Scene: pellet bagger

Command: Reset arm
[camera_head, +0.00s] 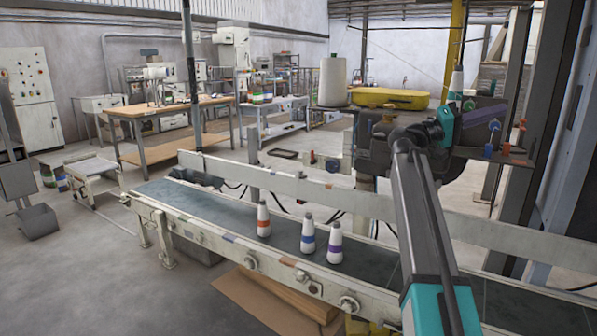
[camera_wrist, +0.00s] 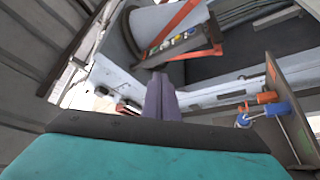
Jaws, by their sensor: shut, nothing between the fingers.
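My gripper shows in the wrist view (camera_wrist: 160,92) as two purple fingers pressed together, with nothing between them. They point up into the picture, toward pale machine parts and a dark panel. Three white bottle-like pieces stand upright on the conveyor (camera_head: 165,192), left of my arm: one with an orange band (camera_head: 264,220), one with a blue band (camera_head: 308,236) and one with a purple band (camera_head: 335,243). My gripper is apart from them.
Orange and blue knobs (camera_wrist: 262,98) are close on the right in the wrist view. A dark post (camera_head: 560,120) is at the right. A wooden workbench (camera_head: 170,108) is at the back left, with open floor before it.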

